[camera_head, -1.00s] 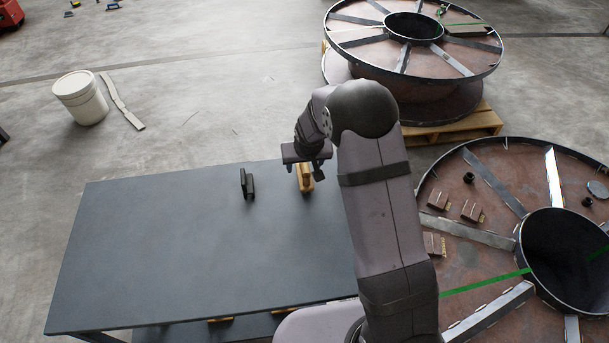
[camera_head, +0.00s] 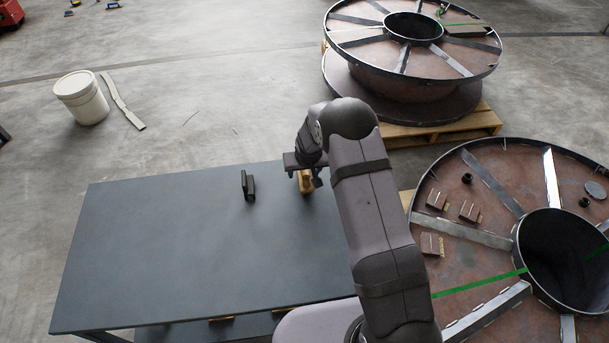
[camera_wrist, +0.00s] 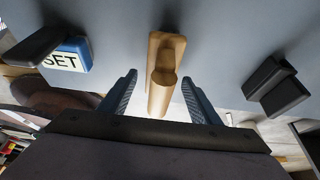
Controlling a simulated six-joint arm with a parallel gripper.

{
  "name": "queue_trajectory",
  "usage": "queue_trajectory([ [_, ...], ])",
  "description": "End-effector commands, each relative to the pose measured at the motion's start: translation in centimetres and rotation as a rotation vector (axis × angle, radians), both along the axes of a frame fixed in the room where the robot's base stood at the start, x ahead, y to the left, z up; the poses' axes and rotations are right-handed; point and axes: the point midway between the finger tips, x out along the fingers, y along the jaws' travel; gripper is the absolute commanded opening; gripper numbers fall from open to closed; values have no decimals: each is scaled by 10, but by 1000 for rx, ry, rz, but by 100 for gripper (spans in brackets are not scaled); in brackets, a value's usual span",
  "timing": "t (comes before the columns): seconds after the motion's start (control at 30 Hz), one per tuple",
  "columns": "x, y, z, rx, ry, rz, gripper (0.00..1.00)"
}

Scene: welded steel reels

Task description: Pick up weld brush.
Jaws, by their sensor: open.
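The weld brush (camera_head: 306,184) has a tan wooden body and rests on the dark table near its far edge. It is partly hidden by my gripper (camera_head: 304,172) in the head view. In the wrist view, the brush (camera_wrist: 164,50) stands between the two blue fingers of my gripper (camera_wrist: 160,78), with a gap on each side. My gripper is open and empty, above the brush. The bristles cannot be made out.
A black angled block (camera_head: 248,185) stands on the dark table (camera_head: 180,250), left of the brush in the head view. In the wrist view, a blue-and-white block marked "SET" (camera_wrist: 68,56) lies at left. Large steel reels (camera_head: 480,220) stand at right. The table's left part is clear.

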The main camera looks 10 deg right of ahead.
Motion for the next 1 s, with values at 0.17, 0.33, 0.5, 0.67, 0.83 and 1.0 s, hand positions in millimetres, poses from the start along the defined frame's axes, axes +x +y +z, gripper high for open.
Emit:
queue_trajectory([
  [0.17,3,0,-7,0,0,0,57],
  [0.33,3,0,-7,0,-1,0,57],
  [0.5,3,0,-7,0,-1,0,28],
  [0.67,3,0,-6,0,-2,0,8],
  [0.83,3,0,-6,0,-2,0,8],
  [1.0,4,0,2,0,-5,0,8],
])
